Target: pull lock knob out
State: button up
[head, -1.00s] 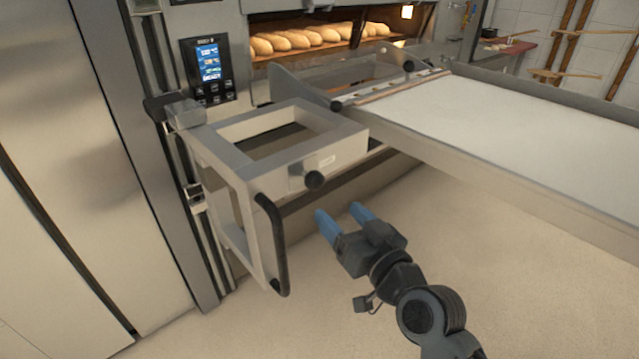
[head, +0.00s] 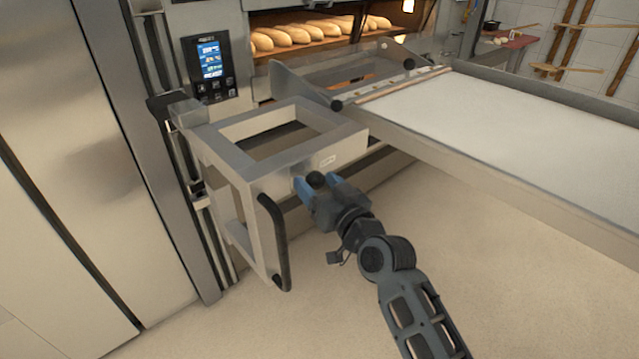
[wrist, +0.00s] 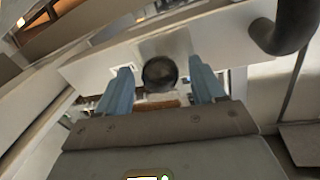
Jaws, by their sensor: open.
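The black round lock knob (head: 317,180) sits on the front face of the metal frame (head: 345,150) below the oven. In the wrist view the knob (wrist: 160,73) lies between my two blue fingers. My gripper (head: 316,183) is open, with one finger on each side of the knob; it also shows in the wrist view (wrist: 160,88). A gap shows between the knob and each finger. The plate behind the knob (wrist: 166,45) is partly visible in the wrist view.
A black curved handle (head: 274,240) hangs at the frame's left front corner, close to my gripper. A long loader with a white belt (head: 510,125) extends to the right. Loaves (head: 320,35) lie in the lit oven. The floor (head: 480,260) at right is clear.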

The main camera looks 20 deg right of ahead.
grip_shut()
dwell(0.5)
